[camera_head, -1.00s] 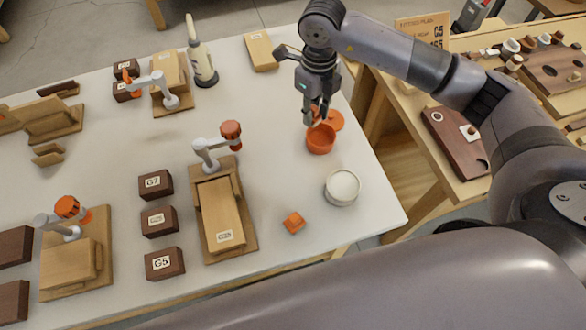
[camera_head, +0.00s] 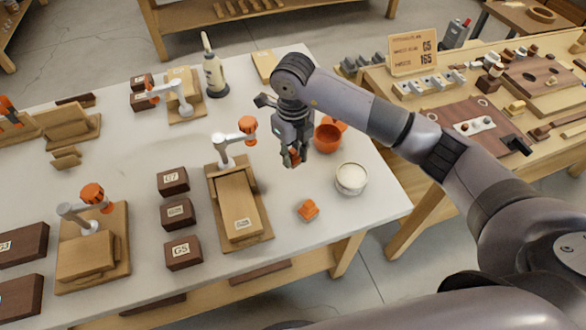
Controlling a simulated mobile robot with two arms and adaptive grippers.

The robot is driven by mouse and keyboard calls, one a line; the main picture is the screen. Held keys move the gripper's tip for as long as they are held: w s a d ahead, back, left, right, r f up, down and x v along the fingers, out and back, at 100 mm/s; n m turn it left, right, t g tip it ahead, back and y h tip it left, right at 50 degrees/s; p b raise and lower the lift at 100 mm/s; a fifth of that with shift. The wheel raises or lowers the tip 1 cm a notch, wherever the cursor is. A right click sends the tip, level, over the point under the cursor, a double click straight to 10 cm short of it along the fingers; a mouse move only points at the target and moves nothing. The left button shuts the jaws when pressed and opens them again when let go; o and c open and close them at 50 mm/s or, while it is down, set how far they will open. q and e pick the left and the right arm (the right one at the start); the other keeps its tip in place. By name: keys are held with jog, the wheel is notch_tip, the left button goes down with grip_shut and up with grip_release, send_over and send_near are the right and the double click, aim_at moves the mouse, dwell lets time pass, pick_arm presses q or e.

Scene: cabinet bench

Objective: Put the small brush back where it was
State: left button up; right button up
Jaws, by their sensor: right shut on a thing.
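My right gripper (camera_head: 292,160) reaches over the white table from the right. It is shut on a small orange-red thing (camera_head: 292,157) that shows only partly between the fingertips. I cannot make out whether this is the small brush; no brush shows clearly elsewhere. The gripper is in front and left of an orange pot (camera_head: 327,139), apart from it. An orange disc (camera_head: 337,124) lies partly hidden behind the pot. My left gripper is not in view.
A round white-topped tub (camera_head: 351,178) and an orange block (camera_head: 308,210) stand near the right edge. A wooden clamp fixture (camera_head: 239,210) and dark labelled blocks (camera_head: 177,213) are to the left. A bottle (camera_head: 214,76) stands behind. A second bench (camera_head: 470,120) is at right.

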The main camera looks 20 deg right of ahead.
aim_at(293, 180)
notch_tip(293, 180, down, 3)
jog(key=shift+r, duration=0.1)
notch_tip(293, 180, down, 4)
jog(key=shift+f+p, duration=0.1)
jog(key=shift+p, duration=0.25)
jog(key=shift+f, duration=0.2)
jog(key=o, duration=0.5)
jog(key=shift+c, duration=0.2)
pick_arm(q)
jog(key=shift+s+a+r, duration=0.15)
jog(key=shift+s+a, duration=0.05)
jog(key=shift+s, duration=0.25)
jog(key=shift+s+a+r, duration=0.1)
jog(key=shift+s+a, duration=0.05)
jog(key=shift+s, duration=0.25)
pick_arm(e)
jog(key=o, duration=0.4)
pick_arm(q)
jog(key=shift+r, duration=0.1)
pick_arm(e)
jog(key=shift+r, duration=0.15)
